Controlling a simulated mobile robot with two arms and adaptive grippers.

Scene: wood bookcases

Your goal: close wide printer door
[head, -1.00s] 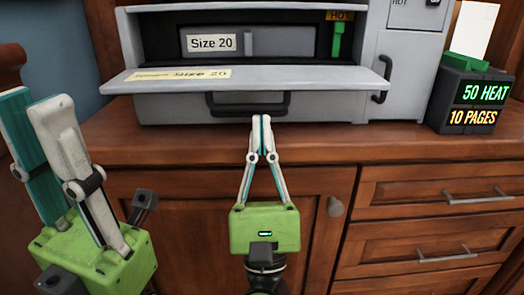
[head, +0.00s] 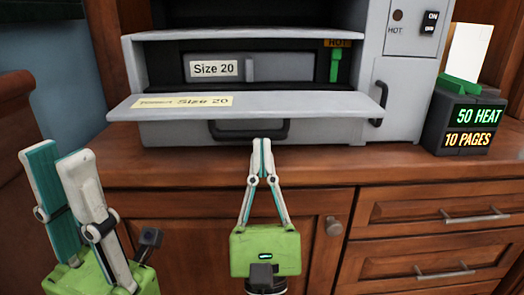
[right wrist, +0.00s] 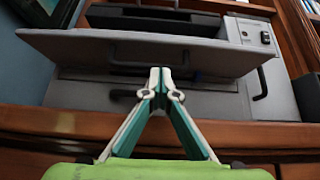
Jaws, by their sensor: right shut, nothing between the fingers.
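The wide printer door (head: 290,103) is a grey flap hinged down, sticking out toward me below the "Size 20" slot. A label reading "Size 20" lies on its upper face. In the right wrist view, the door (right wrist: 130,47) shows from below as a wide grey panel. A black handle (head: 228,135) shows beneath its front edge. My right gripper (head: 261,142) is shut and empty, its tips just below the door's front edge in the picture; whether they touch anything I cannot tell. It is centred in the right wrist view (right wrist: 160,72). My left gripper (head: 57,155) is open and empty at lower left.
The grey printer (head: 405,70) has a narrow side door with a handle and an ON switch above. A dark box (head: 460,125) reading "50 HEAT" and "10 PAGES" stands to its right. The wooden counter (head: 340,165) has drawers and a cabinet door below. Brown furniture stands far left.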

